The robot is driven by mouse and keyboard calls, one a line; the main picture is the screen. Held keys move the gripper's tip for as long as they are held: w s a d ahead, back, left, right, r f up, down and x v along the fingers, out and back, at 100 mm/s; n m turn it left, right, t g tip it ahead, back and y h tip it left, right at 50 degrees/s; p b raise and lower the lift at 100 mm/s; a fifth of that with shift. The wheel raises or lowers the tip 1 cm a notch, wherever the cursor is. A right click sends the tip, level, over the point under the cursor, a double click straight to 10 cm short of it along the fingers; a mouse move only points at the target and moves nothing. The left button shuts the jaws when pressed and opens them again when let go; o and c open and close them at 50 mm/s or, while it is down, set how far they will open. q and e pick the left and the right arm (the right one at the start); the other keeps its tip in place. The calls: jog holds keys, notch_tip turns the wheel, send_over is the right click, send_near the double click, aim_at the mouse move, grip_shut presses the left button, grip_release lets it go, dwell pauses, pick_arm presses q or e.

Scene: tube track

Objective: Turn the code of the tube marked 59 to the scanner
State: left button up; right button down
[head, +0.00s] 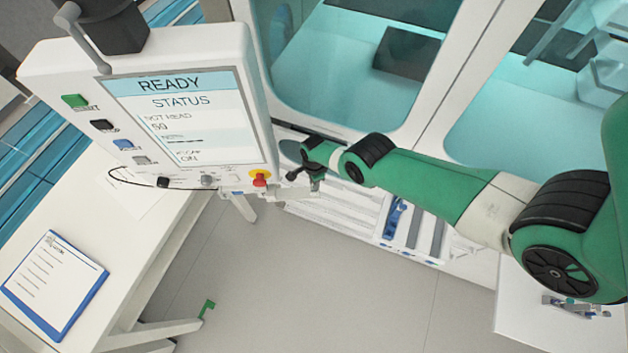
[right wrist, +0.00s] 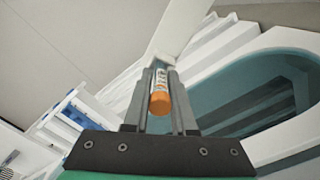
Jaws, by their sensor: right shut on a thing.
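My right gripper (head: 305,180) is shut on a tube in front of the white track, just right of the display console. In the right wrist view the tube (right wrist: 160,88) lies between the two fingers (right wrist: 160,95), its orange cap toward the camera. Its white label carries dark marks too small to read, so I cannot tell its number or where its code faces. The console screen (head: 185,115) reads READY, STATUS, NOT READ and 59. I cannot make out the scanner clearly. My left gripper is not in view.
The console has a red knob (head: 260,178) near my right gripper. White track rails (head: 345,212) with a blue item (head: 395,218) run below my right arm. A glass-fronted cabinet (head: 455,75) stands behind. A clipboard (head: 52,285) lies on the left table. Open floor is in front.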

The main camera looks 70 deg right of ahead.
jog(key=c, duration=0.7)
grip_release()
jog(key=shift+o, duration=0.2)
notch_tip(320, 180, up, 8)
jog(key=p, duration=0.7)
jog(key=shift+f+p, duration=0.2)
jog(key=shift+p, duration=0.1)
jog(key=shift+f, duration=0.1)
